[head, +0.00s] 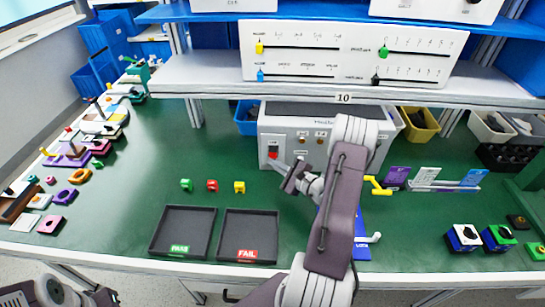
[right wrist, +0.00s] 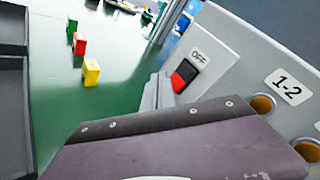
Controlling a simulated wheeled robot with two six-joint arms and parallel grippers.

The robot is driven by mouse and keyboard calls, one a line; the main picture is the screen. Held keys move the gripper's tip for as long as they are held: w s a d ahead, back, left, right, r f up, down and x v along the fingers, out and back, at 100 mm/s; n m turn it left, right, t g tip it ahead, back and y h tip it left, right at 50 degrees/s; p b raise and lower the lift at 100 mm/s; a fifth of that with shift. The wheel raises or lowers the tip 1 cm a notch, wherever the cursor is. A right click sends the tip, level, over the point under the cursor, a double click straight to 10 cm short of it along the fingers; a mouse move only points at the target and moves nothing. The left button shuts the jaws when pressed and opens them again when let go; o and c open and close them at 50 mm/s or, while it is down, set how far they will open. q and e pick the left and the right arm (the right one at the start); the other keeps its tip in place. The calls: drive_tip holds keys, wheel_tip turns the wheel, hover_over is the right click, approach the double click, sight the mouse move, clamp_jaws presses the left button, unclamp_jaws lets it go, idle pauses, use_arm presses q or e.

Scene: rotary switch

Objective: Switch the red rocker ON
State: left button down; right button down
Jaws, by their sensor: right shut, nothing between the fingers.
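The red rocker (head: 273,150) is on the front of a white heater-like box (head: 300,125) below the shelf. In the right wrist view the rocker (right wrist: 185,74) is part red and part black, in a panel marked "OFF" (right wrist: 197,57). My right gripper (head: 274,162) is shut and empty, its tips just below the rocker. In the right wrist view the fingertips (right wrist: 158,92) are close to the rocker's lower left side; I cannot tell whether they touch it. Only part of my left arm shows at the bottom left, and its fingers are not seen.
Green (head: 187,184), red (head: 212,185) and yellow (head: 239,187) blocks stand left of the box. Two dark trays, PASS (head: 157,233) and FAIL (head: 225,242), lie in front. The shelf edge (head: 430,97) overhangs the box.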

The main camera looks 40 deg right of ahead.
drive_tip(key=shift+w+d, duration=0.1)
idle(0.7)
drive_tip(key=shift+w+d+b, duration=0.15)
drive_tip(key=shift+w+b, duration=0.05)
drive_tip(key=shift+b, duration=0.1)
drive_tip(key=shift+w+d+f, duration=0.1)
drive_tip(key=shift+w+d, duration=0.15)
drive_tip(key=shift+w, duration=0.05)
idle(0.7)
drive_tip(key=shift+s+a, duration=0.5)
drive_tip(key=shift+s, duration=0.15)
drive_tip(key=s+a, duration=0.1)
drive_tip(key=s, duration=0.1)
drive_tip(key=s+a+r, duration=0.1)
drive_tip(key=a, duration=0.1)
drive_tip(key=shift+s+a+b, duration=0.1)
drive_tip(key=shift+s+b, duration=0.2)
drive_tip(key=shift+s, duration=0.1)
idle(0.4)
